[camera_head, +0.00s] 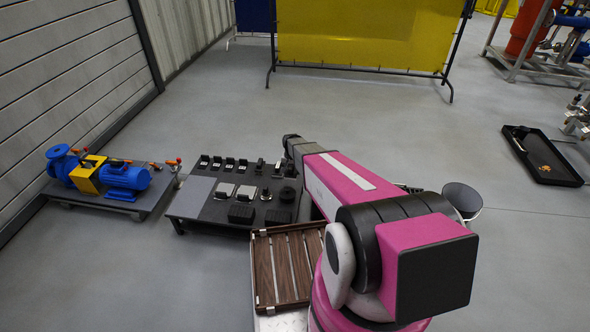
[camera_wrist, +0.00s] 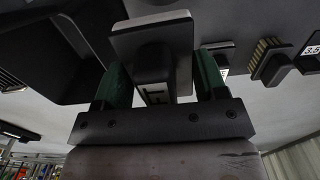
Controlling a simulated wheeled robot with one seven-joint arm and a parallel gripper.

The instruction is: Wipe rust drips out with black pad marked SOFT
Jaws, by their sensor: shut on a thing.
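In the wrist view, my gripper (camera_wrist: 160,78) is shut on a black pad (camera_wrist: 153,66) between its green fingers. In the head view my arm reaches over the right end of a dark tool table (camera_head: 205,207); the gripper and pad cannot be made out there. A black shallow tray (camera_head: 518,152) lies on the floor at right, with an orange-brown patch (camera_head: 543,157) inside; whether this is rust drips is unclear.
Several labelled tools stand on the tool table, among them a bristled brush (camera_wrist: 264,60) close to the gripper. A blue pump (camera_head: 125,178) on a skid stands left. A slatted wooden tray (camera_head: 288,268) is in front. Floor between table and yellow screen (camera_head: 365,35) is clear.

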